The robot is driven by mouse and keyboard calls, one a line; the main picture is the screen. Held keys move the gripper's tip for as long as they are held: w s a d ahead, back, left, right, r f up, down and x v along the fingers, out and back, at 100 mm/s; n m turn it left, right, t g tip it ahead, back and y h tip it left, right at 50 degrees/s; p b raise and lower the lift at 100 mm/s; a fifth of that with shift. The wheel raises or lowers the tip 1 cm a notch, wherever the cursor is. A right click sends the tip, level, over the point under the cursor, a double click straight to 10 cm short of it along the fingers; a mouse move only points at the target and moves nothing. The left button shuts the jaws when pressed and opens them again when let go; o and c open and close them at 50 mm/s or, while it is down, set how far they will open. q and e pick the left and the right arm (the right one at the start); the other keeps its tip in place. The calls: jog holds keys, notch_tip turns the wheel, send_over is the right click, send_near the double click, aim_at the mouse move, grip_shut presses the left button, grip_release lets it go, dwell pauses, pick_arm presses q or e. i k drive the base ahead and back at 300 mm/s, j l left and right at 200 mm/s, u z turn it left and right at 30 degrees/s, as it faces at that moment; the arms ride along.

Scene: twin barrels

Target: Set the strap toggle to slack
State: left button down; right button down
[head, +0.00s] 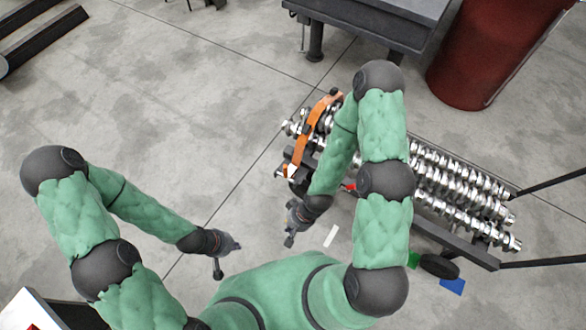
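An orange strap (302,147) runs over the end of a rack of shiny camshaft-like metal shafts (460,190). A small dark part with a white patch (287,171) sits at the strap's lower end; I cannot tell whether it is the toggle or how it is set. My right gripper (290,238) points down, below and apart from the strap's lower end. My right arm hides part of the rack. My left gripper (219,268) hangs over the floor to the left, away from the strap. Both grippers look empty, but their fingers are too small to judge.
A dark table (385,22) stands at the top, with a dark red barrel (490,50) to its right. The rack has a wheel (440,266) and dark handles at the right. Small white, green and blue patches lie nearby. The floor at left centre is clear.

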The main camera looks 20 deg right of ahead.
aim_at(289, 167)
jog(key=k+l+u, duration=0.4)
jog(key=k+l, duration=0.75)
jog(key=l, duration=0.4)
jog(key=k+l+u, duration=0.4)
jog(key=k+l, duration=0.75)
jog(key=k, duration=0.15)
jog(key=i+j+u, duration=0.35)
jog(key=i, duration=0.4)
jog(key=i+j+z, duration=0.15)
jog(key=i+z, duration=0.15)
jog(key=i, duration=0.25)
jog(key=i+j+z, duration=0.3)
jog(key=i, duration=0.2)
jog(key=i+l+z, duration=0.25)
jog(key=i+z, duration=0.2)
jog(key=i+l+z, duration=0.1)
jog(key=i+z, duration=0.35)
